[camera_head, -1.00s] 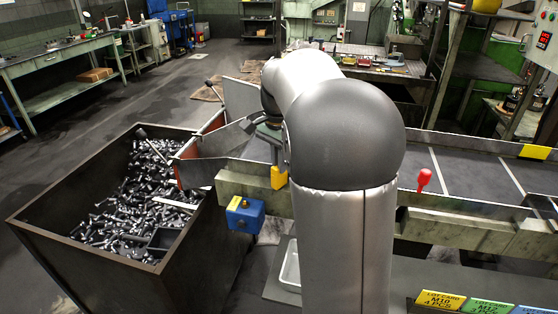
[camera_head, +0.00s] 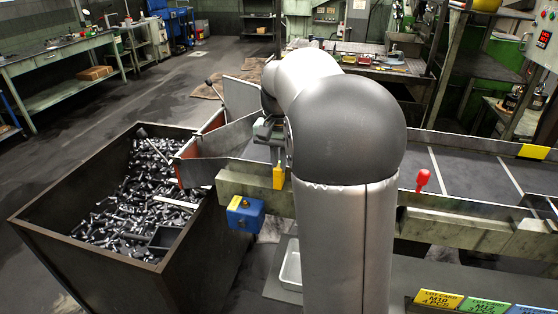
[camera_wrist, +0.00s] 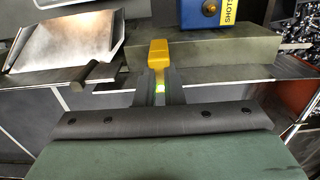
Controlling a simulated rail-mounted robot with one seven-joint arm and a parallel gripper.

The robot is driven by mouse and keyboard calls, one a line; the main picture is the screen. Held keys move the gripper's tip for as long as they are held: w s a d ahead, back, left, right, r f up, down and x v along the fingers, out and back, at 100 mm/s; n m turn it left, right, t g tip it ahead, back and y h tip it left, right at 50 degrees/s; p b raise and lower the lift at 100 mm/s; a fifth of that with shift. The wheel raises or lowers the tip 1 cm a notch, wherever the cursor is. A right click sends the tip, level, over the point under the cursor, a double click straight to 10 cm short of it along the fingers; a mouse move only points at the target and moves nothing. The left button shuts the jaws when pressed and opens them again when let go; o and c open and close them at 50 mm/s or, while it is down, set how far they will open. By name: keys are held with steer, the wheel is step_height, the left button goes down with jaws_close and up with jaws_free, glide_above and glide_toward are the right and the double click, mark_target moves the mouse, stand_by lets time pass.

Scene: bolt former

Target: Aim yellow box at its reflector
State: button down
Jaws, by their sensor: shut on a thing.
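The yellow box (camera_head: 279,177) shows in the head view at the rail's edge, just left of my arm. In the wrist view the yellow box (camera_wrist: 158,54) stands out beyond the fingertips. My gripper (camera_wrist: 160,84) is shut on it, with a dark finger on each side. A small yellow-green glow shows between the fingers. In the head view my arm hides most of the gripper. I cannot make out a reflector in either view.
A blue box (camera_head: 245,214) with a yellow label hangs on the greenish rail (camera_head: 243,187), close to the yellow box. A dark bin (camera_head: 110,262) of bolts stands at left. A red knob (camera_head: 423,178) is right of my arm. A pale tray (camera_head: 290,266) lies below.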

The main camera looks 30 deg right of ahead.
stand_by(0.3)
steer(key=c, duration=1.5)
jaws_free()
steer(key=shift+c, duration=0.2)
steer(key=shift+r, duration=0.1)
step_height(320, 180, up, 17)
steer(key=shift+r+p, duration=0.2)
steer(key=shift+p, duration=0.15)
steer(key=s+a+f+n, duration=0.4)
steer(key=s+a+f, duration=0.3)
steer(key=s+f, duration=0.5)
steer(key=s+a+f+n, duration=0.4)
steer(key=s+a+f, duration=0.3)
steer(key=s+f, duration=0.4)
step_height(320, 180, down, 3)
steer(key=shift+s+a+n+t, duration=0.15)
steer(key=shift+s+n+t, duration=0.15)
steer(key=shift+s, duration=0.05)
